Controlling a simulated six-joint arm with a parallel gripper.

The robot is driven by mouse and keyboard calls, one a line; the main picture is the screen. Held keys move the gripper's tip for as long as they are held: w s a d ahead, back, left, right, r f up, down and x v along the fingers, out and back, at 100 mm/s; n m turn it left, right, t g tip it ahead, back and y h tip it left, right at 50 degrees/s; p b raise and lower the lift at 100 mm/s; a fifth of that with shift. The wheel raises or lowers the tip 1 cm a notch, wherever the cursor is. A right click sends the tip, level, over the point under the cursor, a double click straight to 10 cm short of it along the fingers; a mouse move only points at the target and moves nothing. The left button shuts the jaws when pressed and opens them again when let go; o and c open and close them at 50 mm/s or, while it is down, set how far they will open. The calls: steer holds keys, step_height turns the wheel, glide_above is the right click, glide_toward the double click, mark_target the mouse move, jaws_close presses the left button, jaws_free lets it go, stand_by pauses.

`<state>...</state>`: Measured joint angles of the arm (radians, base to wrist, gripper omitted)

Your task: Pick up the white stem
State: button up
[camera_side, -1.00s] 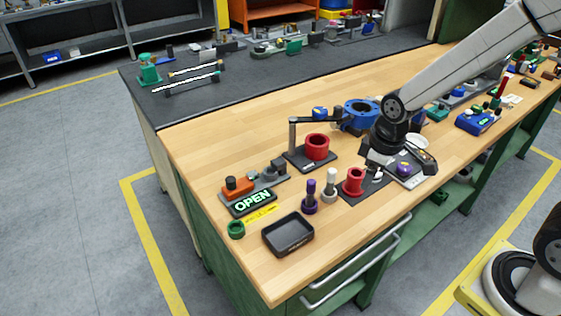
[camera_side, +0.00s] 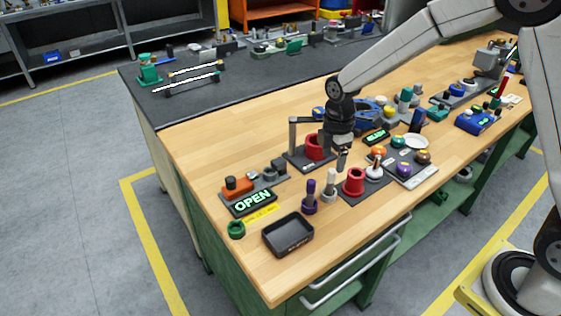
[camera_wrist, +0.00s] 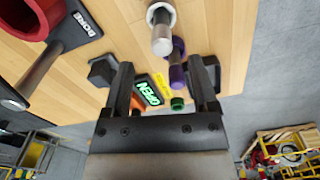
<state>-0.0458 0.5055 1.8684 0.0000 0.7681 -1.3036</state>
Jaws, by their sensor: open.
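The white stem (camera_side: 331,179) stands upright in a grey round base on the wooden bench, between the purple stem (camera_side: 311,190) and the red cup (camera_side: 354,180). In the wrist view the white stem (camera_wrist: 161,35) shows at the top centre, with the purple stem (camera_wrist: 178,65) just beyond it. My gripper (camera_side: 341,158) is above and slightly behind the white stem, apart from it. In the wrist view the two fingers of my gripper (camera_wrist: 163,85) are spread wide with nothing held between them.
A black tray (camera_side: 288,236) lies in front of the stems. The lit OPEN sign (camera_side: 252,202) and a green ring (camera_side: 236,229) are at left. Coloured knobs (camera_side: 403,169) stand at right.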

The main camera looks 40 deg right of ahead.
mark_target(330, 181)
steer(key=shift+f, duration=1.25)
steer(key=shift+f, duration=0.1)
steer(key=shift+f, duration=2.5)
jaws_close()
